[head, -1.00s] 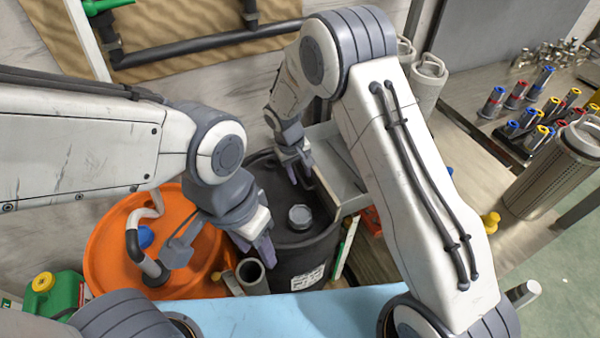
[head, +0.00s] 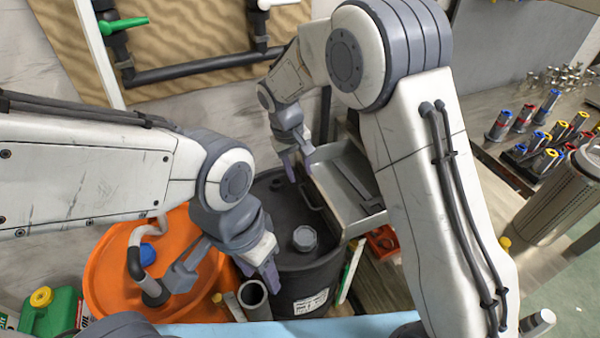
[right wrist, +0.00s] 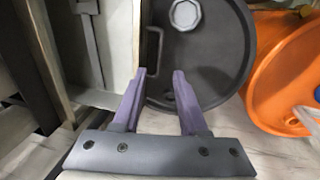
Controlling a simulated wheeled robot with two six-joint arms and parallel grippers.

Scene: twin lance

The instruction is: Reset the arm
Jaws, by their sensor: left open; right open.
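My left gripper (head: 228,272) is open and empty, above the gap between the orange drum (head: 107,262) and the black drum (head: 285,258). My right gripper (head: 295,168) is open and empty, above the far edge of the black drum beside the open metal drawer (head: 330,182). In the right wrist view its two purple fingers (right wrist: 155,85) are apart, with the black drum's lid (right wrist: 212,70) and the drawer's handle (right wrist: 154,50) beyond them. A grey cap (head: 305,238) sits on the black lid.
A pump with a curved pipe (head: 136,255) stands on the orange drum. A green can (head: 50,315) is at lower left. A bench with several coloured cylinders (head: 550,135) and a metal canister (head: 560,195) is at right. Pipes (head: 200,65) run along the back wall.

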